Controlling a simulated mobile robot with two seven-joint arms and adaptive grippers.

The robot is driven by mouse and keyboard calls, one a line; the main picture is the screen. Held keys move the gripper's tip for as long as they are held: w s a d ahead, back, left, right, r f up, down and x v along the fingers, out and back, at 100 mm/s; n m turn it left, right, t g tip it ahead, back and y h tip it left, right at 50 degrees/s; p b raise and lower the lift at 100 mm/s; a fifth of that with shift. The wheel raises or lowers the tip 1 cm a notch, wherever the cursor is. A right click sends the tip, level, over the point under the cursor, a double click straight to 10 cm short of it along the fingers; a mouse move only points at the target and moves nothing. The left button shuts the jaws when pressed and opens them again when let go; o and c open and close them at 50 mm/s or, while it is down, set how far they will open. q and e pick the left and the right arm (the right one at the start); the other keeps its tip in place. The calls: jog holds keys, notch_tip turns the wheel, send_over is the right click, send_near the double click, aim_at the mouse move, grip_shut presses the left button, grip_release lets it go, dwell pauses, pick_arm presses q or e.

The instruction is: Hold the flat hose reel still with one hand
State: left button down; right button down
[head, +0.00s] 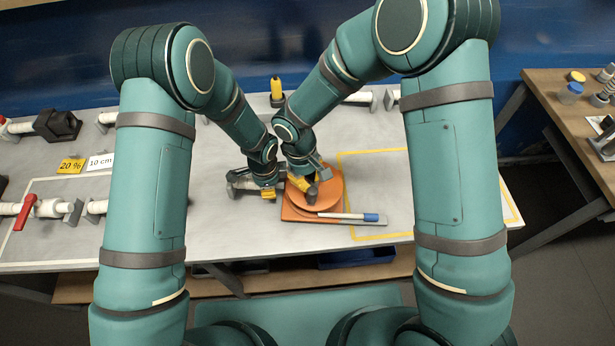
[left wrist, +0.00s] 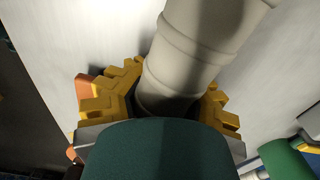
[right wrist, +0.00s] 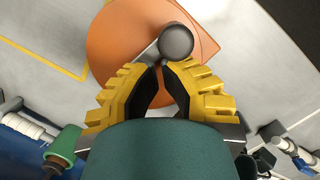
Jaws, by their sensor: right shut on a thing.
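The flat hose reel is a round orange disc (head: 328,187) on an orange base, right of centre on the table. It also fills the top of the right wrist view (right wrist: 112,42). A grey upright knob (right wrist: 176,42) stands on it. My right gripper (right wrist: 165,66) is over the reel, its yellow fingers shut on the grey knob. My left gripper (head: 268,190) is just left of the reel, beside a grey fitting (head: 243,180). In the left wrist view a thick ribbed grey pipe (left wrist: 200,45) passes between its fingers (left wrist: 172,105); whether they press on it is unclear.
A white stick with a blue end (head: 348,216) lies at the reel's front edge. A yellow-outlined area (head: 385,180) to the right is bare. Pipe parts with a red valve handle (head: 24,211) are at left. A yellow-topped bottle (head: 277,90) stands behind.

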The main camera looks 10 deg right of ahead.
aim_at(320, 194)
jog(key=shift+s+d+f+n+t, duration=0.1)
jog(key=shift+s+d+n+t, duration=0.15)
jog(key=shift+n, duration=0.8)
jog(key=shift+s+d+n+t, duration=0.15)
jog(key=shift+d+n+t, duration=0.1)
jog(key=shift+n, duration=0.8)
jog(key=shift+s+d+n+t+h, duration=0.15)
jog(key=shift+d+n+t, duration=0.1)
jog(key=shift+n, duration=0.7)
jog(key=shift+d+n+t+h, duration=0.15)
jog(key=shift+d+n, duration=0.1)
jog(key=shift+n, duration=0.7)
jog(key=shift+d+n+t, duration=0.25)
jog(key=shift+n, duration=0.7)
jog(key=shift+d+n+t, duration=0.25)
jog(key=shift+n, duration=0.7)
jog(key=shift+w+d+n+t+y, duration=0.15)
jog(key=shift+d+n+y, duration=0.1)
jog(key=shift+n, duration=0.75)
jog(key=shift+w+d+n+t+y, duration=0.15)
jog(key=shift+d+n+y, duration=0.1)
jog(key=shift+n, duration=0.75)
